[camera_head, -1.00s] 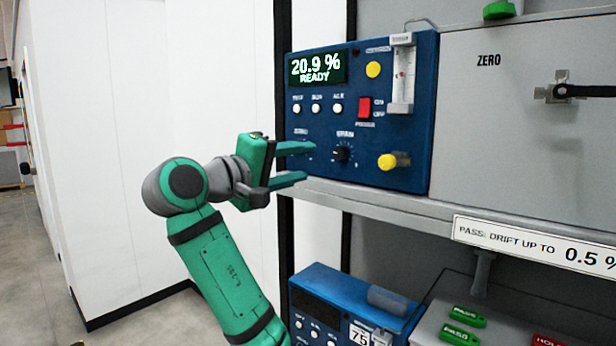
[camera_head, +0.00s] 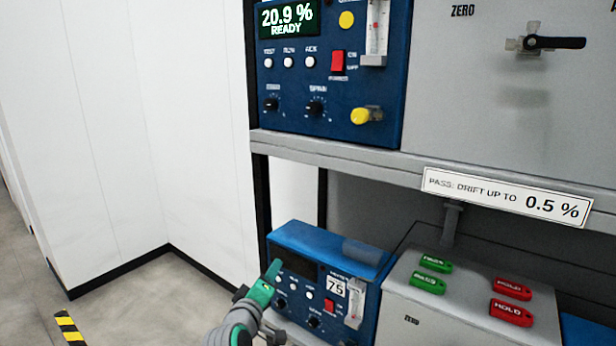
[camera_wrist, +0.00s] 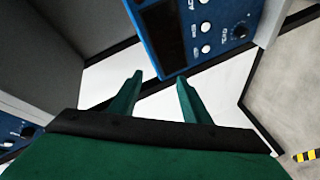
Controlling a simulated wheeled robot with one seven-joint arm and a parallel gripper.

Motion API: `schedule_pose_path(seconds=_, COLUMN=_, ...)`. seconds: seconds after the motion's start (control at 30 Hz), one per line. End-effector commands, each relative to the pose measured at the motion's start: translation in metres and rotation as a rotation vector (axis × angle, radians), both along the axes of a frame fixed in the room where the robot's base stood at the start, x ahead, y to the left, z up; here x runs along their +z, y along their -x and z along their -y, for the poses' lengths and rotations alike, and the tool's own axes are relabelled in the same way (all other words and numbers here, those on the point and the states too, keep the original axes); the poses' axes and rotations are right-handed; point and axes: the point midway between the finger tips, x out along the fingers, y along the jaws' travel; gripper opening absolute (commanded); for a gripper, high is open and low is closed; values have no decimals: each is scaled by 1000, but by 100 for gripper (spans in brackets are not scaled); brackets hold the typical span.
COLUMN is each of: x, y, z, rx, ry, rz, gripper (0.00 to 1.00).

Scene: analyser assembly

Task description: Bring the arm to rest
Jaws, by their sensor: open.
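My gripper (camera_head: 268,288) is low in the head view, in front of the lower blue analyser (camera_head: 327,262), which it partly covers. In the wrist view my gripper (camera_wrist: 158,92) shows two green fingers apart with nothing between them. The upper blue analyser (camera_head: 290,90) stands on the shelf, and its display reads 20.9 % READY. A blue panel with white buttons (camera_wrist: 185,35) lies beyond the fingertips in the wrist view. I cannot tell whether the gripper touches anything.
The shelf edge (camera_head: 350,163) carries a label (camera_head: 507,197) reading PASS: DRIFT UP TO 0.5 %. A grey box (camera_head: 460,305) holds green PASS and red HOLD tags. A grey panel with a black-handled valve (camera_head: 550,43) is upper right. Open floor (camera_head: 130,300) lies left.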

Motion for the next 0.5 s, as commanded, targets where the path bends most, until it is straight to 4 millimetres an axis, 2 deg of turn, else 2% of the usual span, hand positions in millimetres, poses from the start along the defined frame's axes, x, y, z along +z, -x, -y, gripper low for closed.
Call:
schedule_pose_path(seconds=0.03, x=-25, y=9, z=0, rx=13, ry=-24, rz=-12, gripper=43)
schedule_pose_path(seconds=0.2, x=-87, y=39, z=1, rx=54, ry=-109, rz=-27, gripper=43)
schedule_pose_path(seconds=0.37, x=-139, y=75, z=5, rx=81, ry=-195, rz=-36, gripper=43)
schedule_pose_path(seconds=0.5, x=-179, y=111, z=9, rx=96, ry=-272, rz=-43, gripper=43)
